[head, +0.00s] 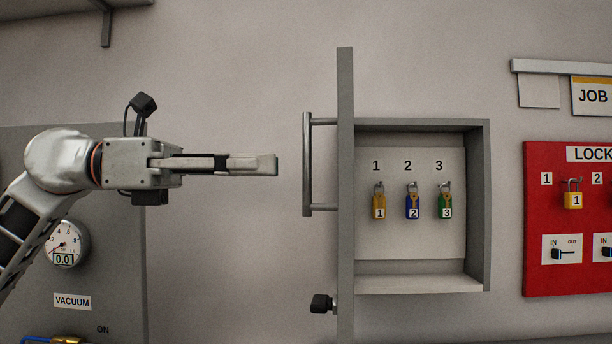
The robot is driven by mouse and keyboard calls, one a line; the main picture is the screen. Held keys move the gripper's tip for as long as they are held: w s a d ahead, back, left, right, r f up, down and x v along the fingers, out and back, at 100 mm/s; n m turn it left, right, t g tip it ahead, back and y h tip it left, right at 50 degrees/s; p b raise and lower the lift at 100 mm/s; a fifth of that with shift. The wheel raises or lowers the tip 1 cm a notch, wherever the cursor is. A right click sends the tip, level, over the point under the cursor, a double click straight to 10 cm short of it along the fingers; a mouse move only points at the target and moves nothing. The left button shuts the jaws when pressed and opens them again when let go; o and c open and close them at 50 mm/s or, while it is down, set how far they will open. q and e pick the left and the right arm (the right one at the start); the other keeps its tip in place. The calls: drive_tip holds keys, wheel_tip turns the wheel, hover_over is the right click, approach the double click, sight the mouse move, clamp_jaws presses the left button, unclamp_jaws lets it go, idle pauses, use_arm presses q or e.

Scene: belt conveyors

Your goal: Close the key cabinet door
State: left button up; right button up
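The key cabinet (478,205) is a grey wall box standing open, with keys or padlocks on hooks numbered 1, 2 and 3 inside. Its door (345,90) shows nearly edge-on at the cabinet's left side, swung out from the wall. A vertical bar handle (307,165) is on the door's left-facing side. My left gripper (276,165) points right at about the handle's mid-height, with a visible gap to the handle in the picture. I see its fingers side-on, so their opening is hidden. My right gripper is out of view.
A black knob-like part (321,304) sticks out left near the door's bottom. A red lock board (535,220) hangs right of the cabinet. A grey panel with a vacuum gauge (65,243) is behind my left arm. Bare wall lies between panel and door.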

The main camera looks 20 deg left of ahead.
sight(307, 203)
use_arm(q)
drive_tip(key=x, duration=0.6)
drive_tip(key=shift+d+r+p, duration=0.1)
drive_tip(key=shift+d+p, duration=0.25)
drive_tip(key=shift+d, duration=0.1)
